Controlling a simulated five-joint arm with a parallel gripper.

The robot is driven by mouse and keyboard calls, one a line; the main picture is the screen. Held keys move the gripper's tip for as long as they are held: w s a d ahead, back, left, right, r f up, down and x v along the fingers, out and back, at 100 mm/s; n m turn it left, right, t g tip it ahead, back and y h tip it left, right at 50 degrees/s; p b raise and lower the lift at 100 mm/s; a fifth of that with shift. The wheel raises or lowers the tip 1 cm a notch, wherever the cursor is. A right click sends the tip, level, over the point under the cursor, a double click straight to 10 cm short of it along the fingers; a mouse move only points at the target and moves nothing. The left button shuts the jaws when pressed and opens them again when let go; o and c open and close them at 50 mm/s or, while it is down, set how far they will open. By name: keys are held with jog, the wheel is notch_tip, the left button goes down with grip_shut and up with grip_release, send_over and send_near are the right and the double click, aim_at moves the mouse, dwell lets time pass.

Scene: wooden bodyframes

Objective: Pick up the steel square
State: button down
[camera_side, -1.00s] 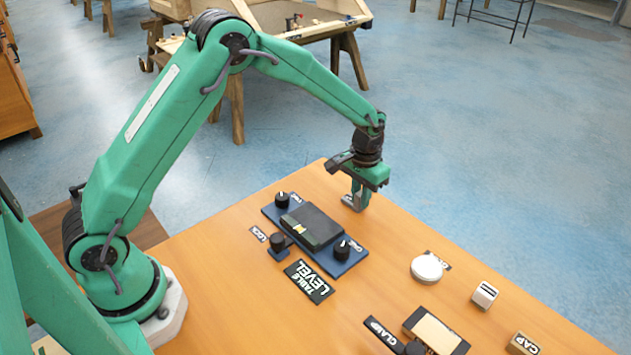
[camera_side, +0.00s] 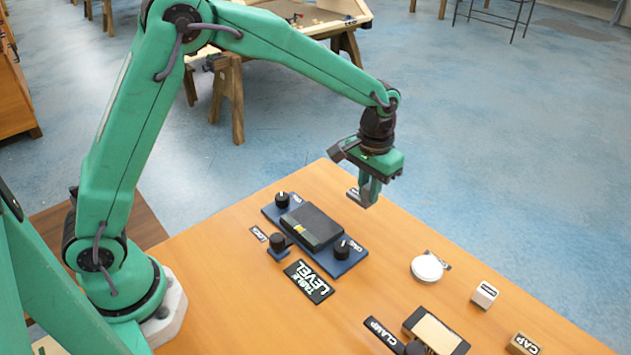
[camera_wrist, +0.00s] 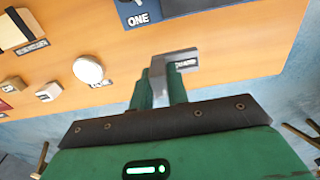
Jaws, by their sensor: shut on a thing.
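The steel square (camera_wrist: 175,59) is an L-shaped grey metal piece between my fingers in the wrist view. My gripper (camera_wrist: 160,90) is shut on it, with one leg between the green fingers and the other reaching right beyond the tips. In the side view my gripper (camera_side: 367,195) is over the far edge of the wooden table. A small part of the steel square (camera_side: 352,193) shows left of the fingers, seemingly just above the tabletop; the rest is hidden by them.
A blue base with black knobs and a dark box (camera_side: 313,226) stands left of my gripper. A white round disc (camera_side: 427,268), a small white block (camera_side: 485,294) and a CAP block (camera_side: 524,343) lie to the right. The table between is clear.

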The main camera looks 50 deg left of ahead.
jog(key=s+d+r, duration=0.2)
jog(key=s+d, duration=0.1)
jog(key=shift+d+r, duration=0.3)
jog(key=shift+r, duration=0.1)
dwell(0.5)
